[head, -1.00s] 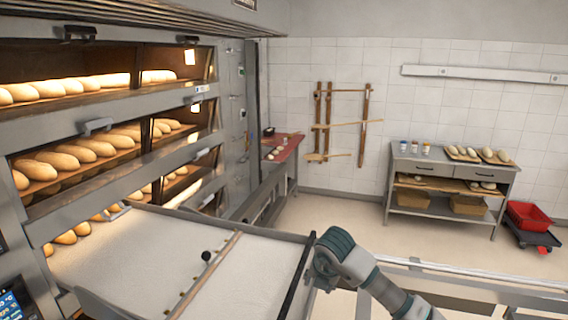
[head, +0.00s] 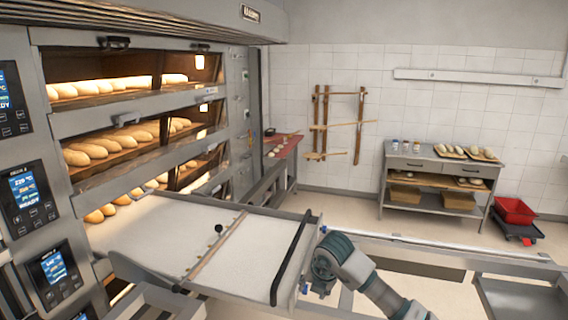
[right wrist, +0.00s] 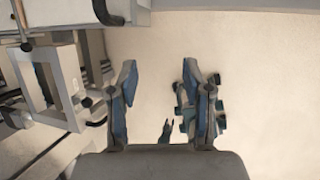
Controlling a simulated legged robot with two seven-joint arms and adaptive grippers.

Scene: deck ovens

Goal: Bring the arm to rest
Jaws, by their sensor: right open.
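My right arm (head: 355,272) comes in from the lower right in the head view, bent beside the right end of the loader. Its gripper (right wrist: 164,95) shows in the right wrist view with two blue-grey fingers spread apart and nothing between them. The pale floor lies behind the fingers. My left gripper is not in the head view.
A loader with a pale belt (head: 165,235) reaches into the deck oven (head: 135,115), which holds several loaves. A metal rail (head: 440,247) runs right of the arm. A work table (head: 425,175) and red crate (head: 515,210) stand farther back, with open floor before them.

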